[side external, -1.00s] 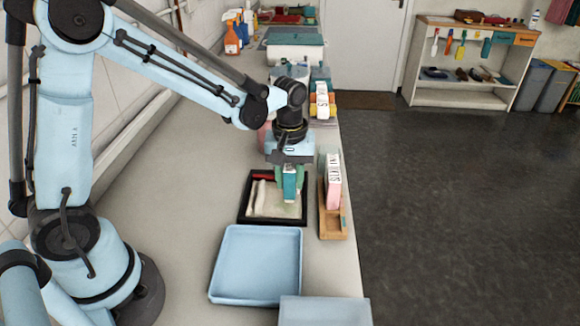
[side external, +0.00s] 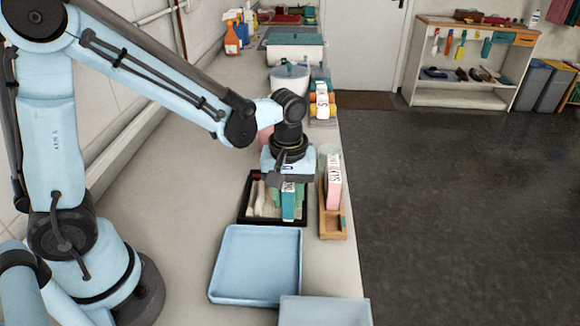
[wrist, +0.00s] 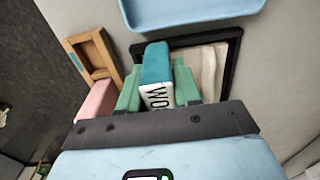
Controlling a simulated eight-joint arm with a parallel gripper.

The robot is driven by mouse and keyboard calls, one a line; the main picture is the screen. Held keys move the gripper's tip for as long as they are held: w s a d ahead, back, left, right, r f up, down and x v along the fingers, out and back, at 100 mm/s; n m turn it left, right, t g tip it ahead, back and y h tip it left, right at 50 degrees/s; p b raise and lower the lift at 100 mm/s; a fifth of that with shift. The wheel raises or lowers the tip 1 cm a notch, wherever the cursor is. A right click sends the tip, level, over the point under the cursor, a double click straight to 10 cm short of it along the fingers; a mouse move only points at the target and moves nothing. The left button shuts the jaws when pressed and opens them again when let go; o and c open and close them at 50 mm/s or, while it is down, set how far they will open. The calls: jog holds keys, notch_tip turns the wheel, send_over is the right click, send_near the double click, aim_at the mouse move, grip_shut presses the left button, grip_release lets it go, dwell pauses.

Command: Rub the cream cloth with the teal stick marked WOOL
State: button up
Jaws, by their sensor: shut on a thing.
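My gripper (side external: 288,205) is shut on the teal stick (side external: 289,207), which stands upright between the green fingers. The wrist view shows the stick (wrist: 155,65) with a white band with black letters, partly hidden, starting "WO". The cream cloth (side external: 262,202) lies flat in a black-rimmed tray (side external: 244,212), with a raised fold. In the wrist view the cloth (wrist: 208,68) shows beside the stick, the rest hidden behind the stick and fingers. The stick's lower end is over the near part of the tray; I cannot tell whether it touches the cloth.
A pink stick with a white label (side external: 333,188) stands in a wooden holder (side external: 333,226) just right of the tray. An empty blue tray (side external: 255,265) lies nearer the camera, with a pale box (side external: 325,312) beside it. A pot and bottles stand farther back. The counter on the left is bare.

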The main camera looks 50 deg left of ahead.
jog(key=shift+w+a, duration=2.4)
jog(key=shift+a, duration=0.05)
notch_tip(320, 180, up, 6)
jog(key=shift+r, duration=1.5)
jog(key=shift+s, duration=0.1)
jog(key=shift+s+a+f, duration=0.25)
jog(key=shift+f, duration=1.05)
jog(key=shift+s+a+f, duration=0.2)
jog(key=shift+f, duration=1.05)
jog(key=shift+s+a+f, duration=0.25)
jog(key=shift+f, duration=1.05)
jog(key=shift+f, duration=0.6)
